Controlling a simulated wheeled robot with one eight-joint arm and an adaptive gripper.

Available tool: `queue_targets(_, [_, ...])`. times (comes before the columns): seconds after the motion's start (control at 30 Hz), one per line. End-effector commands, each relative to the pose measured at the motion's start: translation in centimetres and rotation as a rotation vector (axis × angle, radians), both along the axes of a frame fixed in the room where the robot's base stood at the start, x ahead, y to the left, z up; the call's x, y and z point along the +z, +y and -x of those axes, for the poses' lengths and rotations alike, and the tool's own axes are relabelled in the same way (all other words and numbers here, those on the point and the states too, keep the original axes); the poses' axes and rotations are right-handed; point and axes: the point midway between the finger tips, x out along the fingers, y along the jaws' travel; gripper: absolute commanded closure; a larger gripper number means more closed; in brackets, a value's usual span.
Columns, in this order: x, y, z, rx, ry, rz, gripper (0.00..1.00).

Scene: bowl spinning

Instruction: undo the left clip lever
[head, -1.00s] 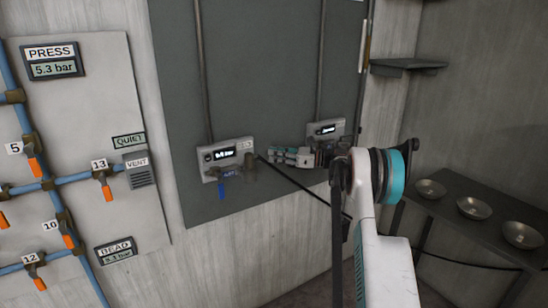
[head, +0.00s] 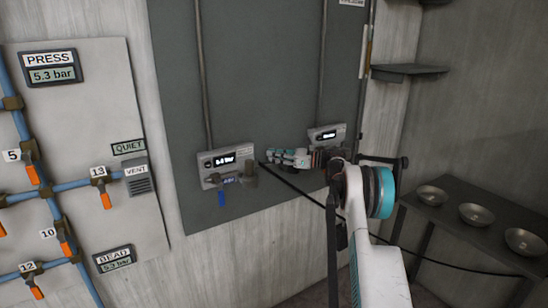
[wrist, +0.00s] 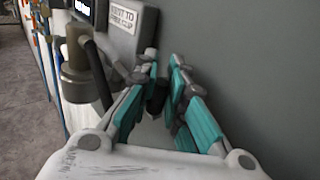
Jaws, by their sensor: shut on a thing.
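The left wall unit (head: 226,158) has a lit display, a blue-handled valve (head: 222,196) and a brownish fitting (head: 250,174). In the wrist view the fitting (wrist: 78,68) hangs at the upper left, with a grey lever-like part (wrist: 112,60) running from it toward my fingertips. My gripper (head: 270,157) reaches in from the right, just right of the fitting. In the wrist view my gripper (wrist: 162,80) has its teal fingers around a small dark piece (wrist: 156,98), which looks like the left clip lever. The fingers hide much of it.
A second wall unit (head: 327,136) sits behind my arm on the right. A black hose (head: 300,188) runs from near my fingertips down to the right. A pipe panel (head: 95,150) with orange valve handles is at left. Several metal bowls (head: 476,214) stand on a shelf at right.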

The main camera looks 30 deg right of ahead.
Motion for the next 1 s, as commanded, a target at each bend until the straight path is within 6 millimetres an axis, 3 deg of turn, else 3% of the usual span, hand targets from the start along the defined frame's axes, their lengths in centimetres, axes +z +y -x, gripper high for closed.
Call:
queue_targets(0.03, [0.0, -0.7, 0.2, -0.012, -0.001, 0.001, 1.0])
queue_targets(0.27, [0.1, -0.7, 0.2, -0.013, -0.001, 0.0, 1.0])
queue_targets(0.3, [0.1, -0.7, 0.2, -0.013, -0.001, 0.0, 0.82])
queue_targets(0.4, [0.1, -0.7, 0.2, -0.011, -0.001, -0.001, 0.66])
queue_targets(0.77, [0.1, -0.5, 0.3, -0.006, -0.001, -0.001, 0.66])
queue_targets(1.0, [0.0, -3.0, 2.7, -0.008, 0.0, 0.0, 0.66])
